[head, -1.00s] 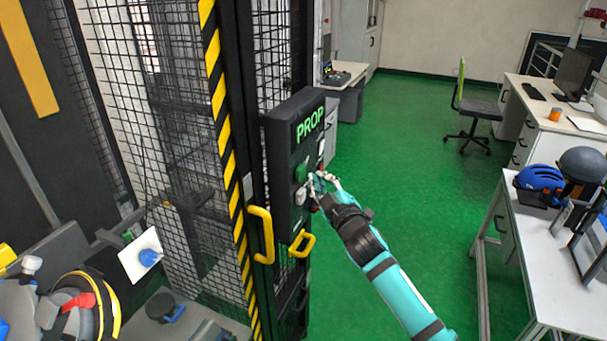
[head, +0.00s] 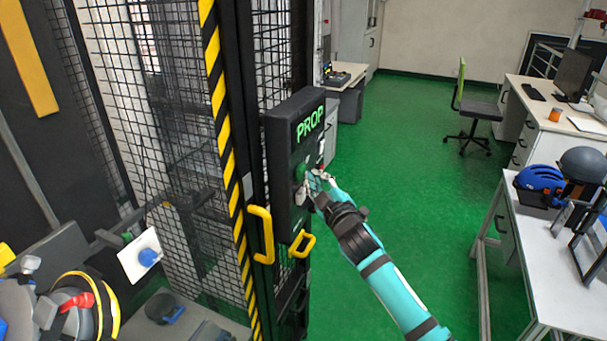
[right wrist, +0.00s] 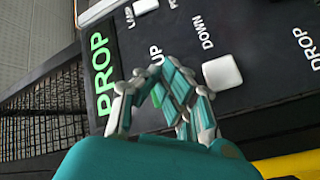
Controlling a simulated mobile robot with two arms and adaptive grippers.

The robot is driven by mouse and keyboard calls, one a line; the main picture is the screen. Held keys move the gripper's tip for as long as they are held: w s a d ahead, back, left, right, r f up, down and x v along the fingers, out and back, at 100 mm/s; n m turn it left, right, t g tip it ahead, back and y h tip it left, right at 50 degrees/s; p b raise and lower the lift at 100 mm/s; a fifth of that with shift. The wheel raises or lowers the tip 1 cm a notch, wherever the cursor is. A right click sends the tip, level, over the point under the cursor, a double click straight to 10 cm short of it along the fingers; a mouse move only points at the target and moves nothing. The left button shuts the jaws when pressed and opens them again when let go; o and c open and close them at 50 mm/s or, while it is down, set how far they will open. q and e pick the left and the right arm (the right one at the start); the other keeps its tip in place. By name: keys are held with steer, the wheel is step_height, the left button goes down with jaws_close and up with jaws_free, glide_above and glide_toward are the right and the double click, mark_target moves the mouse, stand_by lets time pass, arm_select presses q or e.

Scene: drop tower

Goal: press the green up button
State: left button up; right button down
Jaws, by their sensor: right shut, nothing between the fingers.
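The black control panel (head: 285,150) with the lit word PROP is fixed to the cage frame. Its green button (head: 300,172) shows just left of my right gripper in the head view. My right gripper (head: 314,180) is shut and empty, with its fingers close to the panel face. In the right wrist view the fingers (right wrist: 165,85) lie just below the UP label and largely hide the green button. I cannot tell whether they touch it. A white button (right wrist: 222,72) sits beside them at the DOWN label. My left gripper is not in view.
Yellow handles (head: 262,235) stick out below the panel on the cage (head: 195,120). A white table (head: 560,265) with a blue helmet (head: 540,179) stands at the right. The green floor (head: 420,200) between is clear.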

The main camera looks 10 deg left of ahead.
steer(key=shift+w+a, duration=0.1)
steer(key=shift+a, duration=0.25)
stand_by(0.3)
steer(key=shift+d+r, duration=0.1)
stand_by(0.3)
steer(key=shift+s+d+p, duration=0.35)
steer(key=shift+d+p, duration=0.15)
steer(key=shift+d, duration=0.3)
steer(key=d+p, duration=0.1)
steer(key=s+d+p, duration=0.1)
steer(key=d, duration=0.1)
steer(key=d+p, duration=0.1)
steer(key=shift+s+d, duration=0.25)
steer(key=shift+d, duration=0.1)
